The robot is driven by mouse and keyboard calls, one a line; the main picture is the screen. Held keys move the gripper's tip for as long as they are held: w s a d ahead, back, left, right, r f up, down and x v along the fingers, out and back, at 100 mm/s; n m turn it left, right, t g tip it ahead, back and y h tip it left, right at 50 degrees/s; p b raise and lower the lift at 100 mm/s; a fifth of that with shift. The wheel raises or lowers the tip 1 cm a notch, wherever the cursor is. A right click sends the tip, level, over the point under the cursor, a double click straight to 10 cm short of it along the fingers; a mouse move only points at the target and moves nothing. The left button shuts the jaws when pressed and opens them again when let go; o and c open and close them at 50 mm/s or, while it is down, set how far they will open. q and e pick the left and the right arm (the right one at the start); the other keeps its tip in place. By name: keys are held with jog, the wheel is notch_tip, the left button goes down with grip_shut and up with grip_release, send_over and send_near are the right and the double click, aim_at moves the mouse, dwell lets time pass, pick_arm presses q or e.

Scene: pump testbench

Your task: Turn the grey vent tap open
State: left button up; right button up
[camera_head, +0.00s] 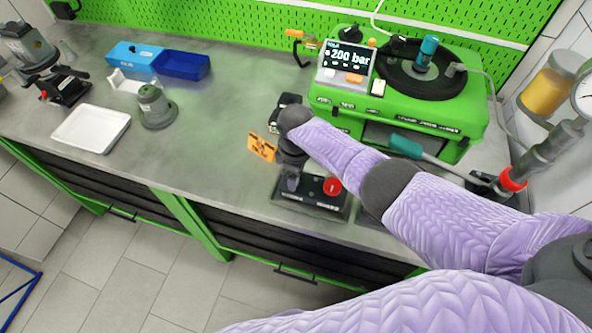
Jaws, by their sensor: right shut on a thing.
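My right gripper (291,184) reaches in from the right and points down at the left part of a dark block with a red round knob (332,186), near the bench's front edge. It is shut on a small part there, which looks like the grey vent tap. The fingers and wrist hide most of that part, so I cannot tell how far it is turned. A yellow-orange tag (262,148) stands just left of the gripper. The green test unit (402,113) behind has a display (346,58) reading 200 bar. My left gripper is not in view.
A white tray (91,128), a grey-green conical part (155,108) and blue bins (181,65) stand at left. The bench middle (216,130) is clear.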

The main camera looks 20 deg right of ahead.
dwell(0.4)
jog(key=o, duration=1.2)
notch_tip(320, 180, up, 9)
jog(key=p, duration=0.4)
jog(key=shift+r, duration=0.45)
